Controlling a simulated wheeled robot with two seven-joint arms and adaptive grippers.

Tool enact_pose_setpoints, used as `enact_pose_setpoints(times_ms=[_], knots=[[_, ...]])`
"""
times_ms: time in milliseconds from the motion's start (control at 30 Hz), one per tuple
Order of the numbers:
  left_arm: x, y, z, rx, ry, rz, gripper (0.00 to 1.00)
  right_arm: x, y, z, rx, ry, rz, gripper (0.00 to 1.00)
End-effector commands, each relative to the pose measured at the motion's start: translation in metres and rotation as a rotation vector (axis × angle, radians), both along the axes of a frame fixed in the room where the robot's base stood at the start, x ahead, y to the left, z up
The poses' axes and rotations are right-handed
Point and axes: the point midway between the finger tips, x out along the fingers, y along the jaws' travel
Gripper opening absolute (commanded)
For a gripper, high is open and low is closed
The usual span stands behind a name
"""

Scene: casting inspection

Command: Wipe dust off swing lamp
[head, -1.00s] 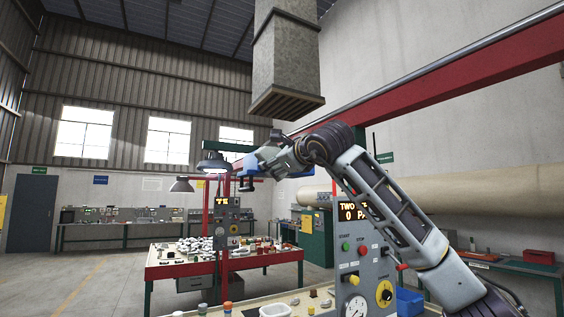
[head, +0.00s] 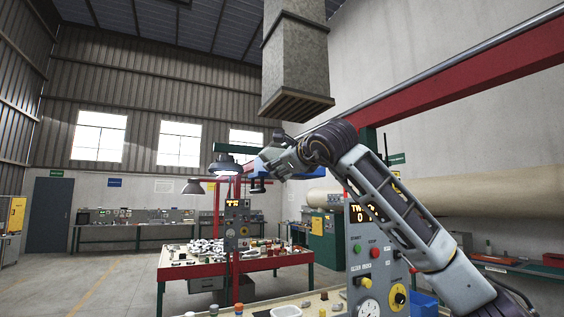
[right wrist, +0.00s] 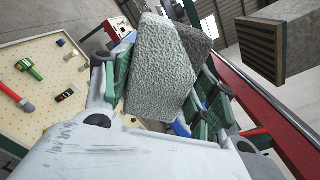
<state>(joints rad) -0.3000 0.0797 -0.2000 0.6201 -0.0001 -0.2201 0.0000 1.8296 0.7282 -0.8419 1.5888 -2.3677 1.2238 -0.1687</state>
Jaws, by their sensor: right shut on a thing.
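The pad is hard to make out in the head view. Dust on the shade cannot be made out. My left gripper is out of view.
A second lamp (head: 193,187) hangs farther back. A grey control panel (head: 366,255) stands under my right arm. A red-edged table (head: 205,272) with many small parts is beyond. A big grey duct (head: 296,60) hangs above, and a red beam (head: 470,83) runs along the right.

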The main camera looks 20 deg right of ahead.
Motion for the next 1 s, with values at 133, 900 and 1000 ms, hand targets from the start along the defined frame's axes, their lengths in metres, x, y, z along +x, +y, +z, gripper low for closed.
enact_pose_setpoints(times_ms=[133,900,1000], knots=[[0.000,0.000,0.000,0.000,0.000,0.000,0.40,0.001,-0.001,0.000,0.000,0.001,-0.001,0.39],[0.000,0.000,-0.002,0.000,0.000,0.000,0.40,0.002,-0.037,-0.001,0.000,0.001,-0.003,0.39],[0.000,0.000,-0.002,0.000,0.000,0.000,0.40,0.002,-0.039,-0.001,0.000,0.002,-0.002,0.39]])
